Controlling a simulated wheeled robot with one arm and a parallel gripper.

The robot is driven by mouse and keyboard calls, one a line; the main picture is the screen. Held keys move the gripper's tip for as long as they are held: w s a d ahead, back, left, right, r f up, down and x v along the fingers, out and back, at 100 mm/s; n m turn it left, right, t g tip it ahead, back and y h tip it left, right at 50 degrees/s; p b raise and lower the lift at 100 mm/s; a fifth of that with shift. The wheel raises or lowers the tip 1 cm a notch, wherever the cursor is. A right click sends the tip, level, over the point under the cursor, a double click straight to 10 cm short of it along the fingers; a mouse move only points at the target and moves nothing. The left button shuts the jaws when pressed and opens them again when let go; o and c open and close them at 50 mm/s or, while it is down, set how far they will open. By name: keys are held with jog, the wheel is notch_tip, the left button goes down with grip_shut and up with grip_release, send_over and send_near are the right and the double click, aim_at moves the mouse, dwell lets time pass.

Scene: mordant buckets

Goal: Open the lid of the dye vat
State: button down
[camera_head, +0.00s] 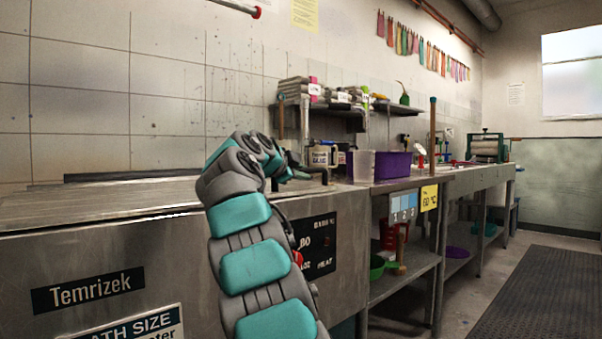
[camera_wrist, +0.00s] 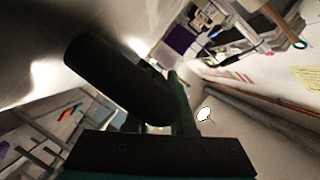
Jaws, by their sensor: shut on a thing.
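The dye vat (camera_head: 185,265) is a large steel box at the lower left of the head view, with a "Temrizek" label and a black control panel on its front. Its flat steel lid (camera_head: 100,205) lies level on top and looks closed. My arm rises in front of the vat, and my gripper (camera_head: 298,174) is at the lid's right end, partly hidden by my wrist. In the wrist view a thick black bar (camera_wrist: 125,80), which looks like the lid's handle, lies between my fingers. My gripper is shut on it.
Right of the vat stands a bench with a clear container (camera_head: 361,167) and a purple tub (camera_head: 393,165). A wall shelf (camera_head: 330,108) with stacked items hangs above. A wooden pole (camera_head: 433,140) stands upright at the bench. Open floor with a dark mat (camera_head: 535,290) lies at right.

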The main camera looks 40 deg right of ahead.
jog(key=shift+w+a+r+p, duration=0.1)
jog(key=shift+w+r+p, duration=0.15)
jog(key=shift+r+p, duration=0.8)
jog(key=shift+w+r+p, duration=0.25)
jog(key=shift+r+p, duration=0.6)
jog(key=shift+r, duration=0.4)
jog(key=shift+r+p, duration=0.4)
jog(key=shift+r, duration=0.15)
jog(key=c, duration=0.8)
grip_release()
jog(key=shift+o, duration=0.2)
